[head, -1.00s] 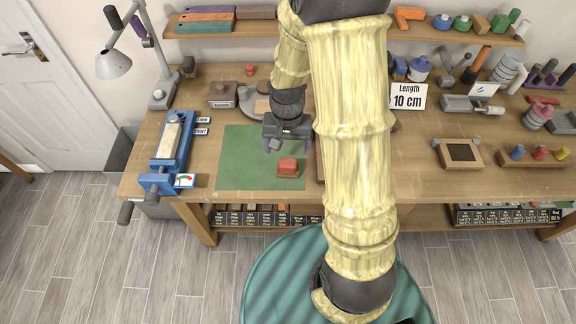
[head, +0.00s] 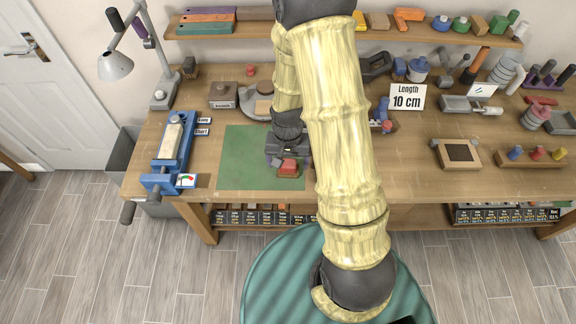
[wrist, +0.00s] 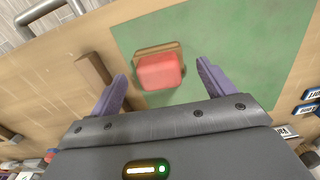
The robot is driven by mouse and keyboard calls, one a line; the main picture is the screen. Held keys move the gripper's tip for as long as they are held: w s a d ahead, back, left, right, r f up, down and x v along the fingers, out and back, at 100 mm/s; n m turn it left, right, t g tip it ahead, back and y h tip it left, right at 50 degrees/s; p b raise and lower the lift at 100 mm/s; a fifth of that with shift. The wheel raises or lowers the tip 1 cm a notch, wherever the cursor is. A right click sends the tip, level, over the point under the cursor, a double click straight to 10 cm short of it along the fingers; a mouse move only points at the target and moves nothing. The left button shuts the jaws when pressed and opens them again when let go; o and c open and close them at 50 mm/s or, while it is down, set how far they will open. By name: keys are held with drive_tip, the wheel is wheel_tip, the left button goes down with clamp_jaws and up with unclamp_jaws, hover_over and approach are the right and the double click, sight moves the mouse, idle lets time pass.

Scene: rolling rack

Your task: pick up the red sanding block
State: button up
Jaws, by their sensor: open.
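The red sanding block (head: 289,166) has a red top and a wooden base, and sits near the right edge of the green mat (head: 240,160). In the wrist view the red sanding block (wrist: 158,71) lies ahead of my gripper (wrist: 162,82), roughly between the lines of its two purple fingers. My gripper (head: 287,163) is open and empty. In the head view it is low over the mat, right at the block, and partly hides it. I cannot tell how high the fingertips are above the mat.
A wooden strip (wrist: 95,80) lies beside the mat near one finger. The blue vise (head: 172,155) stands at the left of the bench. A sanding disc (head: 258,103) and a "Length 10 cm" sign (head: 406,97) stand behind. The mat's left part is clear.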

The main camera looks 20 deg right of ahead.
sight(288, 162)
drive_tip(key=shift+f, duration=1.5)
drive_tip(key=c, duration=1.1)
drive_tip(key=shift+r, duration=0.1)
wheel_tip(288, 162, up, 10)
drive_tip(key=shift+f+b, duration=0.1)
drive_tip(key=shift+b, duration=0.35)
